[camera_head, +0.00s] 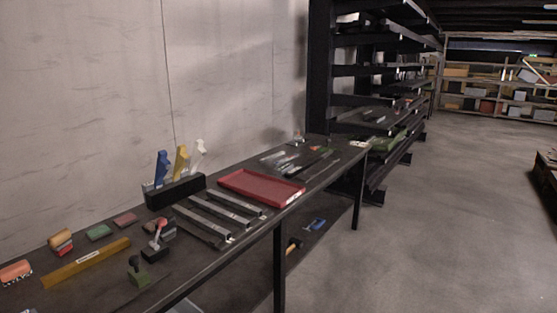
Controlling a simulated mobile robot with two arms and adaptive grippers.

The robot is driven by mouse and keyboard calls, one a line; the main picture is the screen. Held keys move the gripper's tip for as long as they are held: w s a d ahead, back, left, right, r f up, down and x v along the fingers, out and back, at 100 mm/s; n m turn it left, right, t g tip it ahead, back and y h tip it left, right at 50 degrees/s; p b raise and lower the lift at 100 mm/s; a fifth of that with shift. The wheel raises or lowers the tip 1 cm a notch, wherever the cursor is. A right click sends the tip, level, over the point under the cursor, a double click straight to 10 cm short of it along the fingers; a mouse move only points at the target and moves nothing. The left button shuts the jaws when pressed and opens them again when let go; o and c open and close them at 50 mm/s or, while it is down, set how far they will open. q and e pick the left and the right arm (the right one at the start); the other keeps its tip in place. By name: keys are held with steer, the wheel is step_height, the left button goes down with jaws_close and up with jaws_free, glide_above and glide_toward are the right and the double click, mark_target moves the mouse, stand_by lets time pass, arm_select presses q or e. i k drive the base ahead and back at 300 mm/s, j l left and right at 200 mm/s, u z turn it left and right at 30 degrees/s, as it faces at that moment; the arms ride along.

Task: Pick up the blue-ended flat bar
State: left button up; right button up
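No flat bar with a clearly blue end can be made out. Several flat grey bars (219,208) lie side by side on the dark table, with small pale marks near their right ends. A blue-handled tool (162,168) stands upright in a black block (175,191) behind them, beside a yellow-handled one (181,161) and a white-handled one (198,156). The lower part of each is hidden in the block. A small blue object (316,224) lies low beneath the table; its shape is unclear. Neither of my grippers is in view.
A red tray (262,188) sits right of the bars. A yellow-brown strip (86,262), stamps (156,243) and small coloured blocks (99,232) lie at the left. Black shelving (320,70) stands beyond the table. Open concrete floor (430,230) is at right.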

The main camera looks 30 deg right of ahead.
mark_target(288, 158)
steer(key=i+l+z, duration=0.3)
steer(key=i+l, duration=0.5)
steer(key=l, duration=0.25)
steer(key=i+l+z, duration=0.3)
steer(key=i+l, duration=0.7)
steer(key=l, duration=0.15)
steer(key=i+l+u, duration=0.15)
steer(key=l, duration=0.15)
steer(key=k, duration=0.05)
